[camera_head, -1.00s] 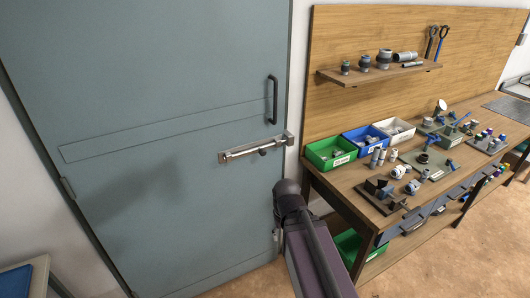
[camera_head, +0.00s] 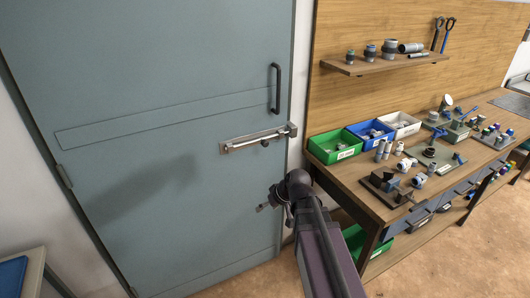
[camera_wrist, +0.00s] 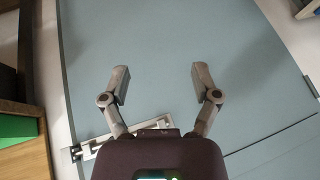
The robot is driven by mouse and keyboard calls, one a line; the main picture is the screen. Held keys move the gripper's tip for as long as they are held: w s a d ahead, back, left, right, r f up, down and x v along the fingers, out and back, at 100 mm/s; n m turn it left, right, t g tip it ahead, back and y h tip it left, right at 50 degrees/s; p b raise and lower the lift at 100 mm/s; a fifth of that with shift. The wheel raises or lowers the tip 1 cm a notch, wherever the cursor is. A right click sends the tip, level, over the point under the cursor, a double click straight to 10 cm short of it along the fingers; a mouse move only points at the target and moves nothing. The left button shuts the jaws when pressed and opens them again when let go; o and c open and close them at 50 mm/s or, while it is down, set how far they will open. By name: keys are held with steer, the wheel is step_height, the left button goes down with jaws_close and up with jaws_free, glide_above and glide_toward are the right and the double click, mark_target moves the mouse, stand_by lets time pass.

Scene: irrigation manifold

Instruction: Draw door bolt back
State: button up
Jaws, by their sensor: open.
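The door bolt (camera_head: 258,139) is a metal slide bar on a plate. The bar's right end lies at the door edge. My gripper (camera_head: 272,203) is below the bolt in the head view, apart from it. In the wrist view my gripper (camera_wrist: 161,75) is open and empty, its two fingers spread over bare door. The bolt (camera_wrist: 88,150) shows there behind the gripper's base, which partly hides it. The knob cannot be made out there.
A dark vertical door handle (camera_head: 276,88) is above the bolt. A wooden workbench (camera_head: 352,190) with bins and fittings stands close on the right, beside my arm. A shelf (camera_head: 385,63) hangs above it. The door face left of the bolt is clear.

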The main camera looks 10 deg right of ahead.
steer(key=w+n+t+y+b, duration=0.1)
steer(key=w+t+y+b, duration=0.15)
steer(key=w, duration=0.35)
steer(key=m+t+h+b, duration=0.1)
steer(key=m+t+b, duration=0.1)
steer(key=t+b, duration=0.8)
glide_toward(266, 145)
steer(key=p+v, duration=0.1)
steer(key=v, duration=0.2)
steer(key=shift+s+t, duration=0.25)
steer(key=shift+w+a, duration=0.1)
steer(key=shift+w, duration=0.05)
steer(key=x, duration=1.3)
steer(key=shift+w+f, duration=0.2)
steer(key=shift+w, duration=0.1)
